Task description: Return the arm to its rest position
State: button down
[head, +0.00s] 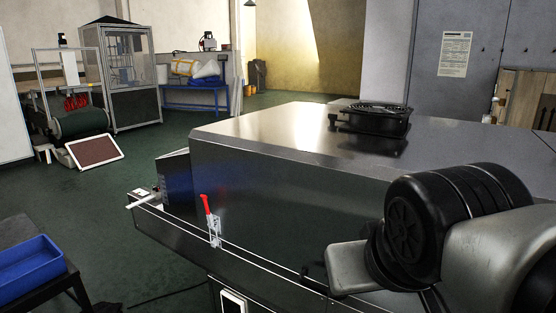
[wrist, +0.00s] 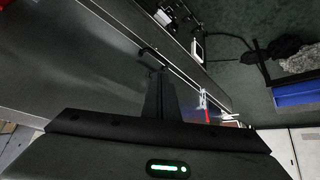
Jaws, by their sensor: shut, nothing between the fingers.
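My arm's black and grey links (head: 450,230) show at the lower right of the head view, in front of the steel dryer. My gripper is not clearly seen there. In the wrist view my gripper (wrist: 160,82) points along the dryer's side, its dark fingers together with nothing between them. A green light glows on its body. The dryer housing (head: 270,185) fills the middle of the head view, and its side also shows in the wrist view (wrist: 70,60).
A red-handled toggle clamp (head: 207,207) stands upright on the dryer's side. A black fan (head: 375,119) sits on its top. A blue bin (head: 30,262) rests on a dark table at the lower left. Green floor (head: 110,210) between the table and dryer is mostly clear.

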notch_tip(320, 180, down, 5)
jog(key=s+d+m+g, duration=0.1)
jog(key=s+d, duration=0.1)
notch_tip(320, 180, up, 22)
jog(key=p, duration=2.1)
jog(key=shift+w+g+p, duration=0.15)
jog(key=shift+g+p, duration=0.15)
jog(key=shift+a, duration=0.1)
